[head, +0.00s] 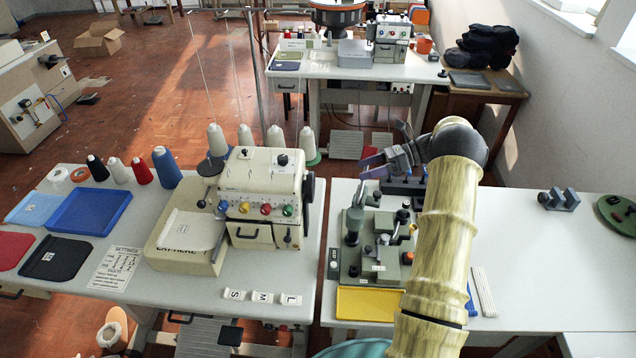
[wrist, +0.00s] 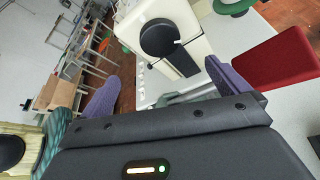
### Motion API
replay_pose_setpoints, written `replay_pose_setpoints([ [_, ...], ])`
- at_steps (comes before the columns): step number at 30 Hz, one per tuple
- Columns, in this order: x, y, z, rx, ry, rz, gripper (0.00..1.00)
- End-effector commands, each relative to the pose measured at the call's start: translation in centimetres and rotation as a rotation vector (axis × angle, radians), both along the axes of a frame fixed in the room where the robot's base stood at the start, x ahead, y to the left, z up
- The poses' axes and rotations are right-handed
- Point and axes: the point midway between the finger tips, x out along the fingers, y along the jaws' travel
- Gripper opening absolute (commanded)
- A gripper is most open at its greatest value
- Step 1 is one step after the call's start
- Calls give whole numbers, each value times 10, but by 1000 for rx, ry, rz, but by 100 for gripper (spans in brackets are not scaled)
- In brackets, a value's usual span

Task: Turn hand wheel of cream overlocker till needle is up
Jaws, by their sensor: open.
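The cream overlocker (head: 262,185) stands on the left table, with coloured dials on its front. Its black hand wheel (head: 309,188) is on its right side, seen nearly edge-on. In the wrist view the hand wheel (wrist: 158,38) shows as a dark disc with a small white mark, on the cream body (wrist: 196,40). My gripper (head: 368,162) is to the right of the wheel and apart from it. In the wrist view my gripper (wrist: 163,84) has its purple fingers spread and empty, with the wheel beyond the gap. I cannot make out the needle.
Thread cones (head: 217,140) stand behind the overlocker. A grey-green machine (head: 375,245) and yellow tray (head: 368,303) are on the right table below my arm. A red block (wrist: 275,63) lies right of the fingers.

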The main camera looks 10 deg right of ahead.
Motion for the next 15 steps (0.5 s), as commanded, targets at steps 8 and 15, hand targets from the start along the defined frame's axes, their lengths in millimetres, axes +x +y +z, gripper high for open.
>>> replay_pose_setpoints([
  [8, 6, 45, -15, 1, 3, 0, 100],
  [15, 12, 85, -29, 1, 4, 1, 100],
])
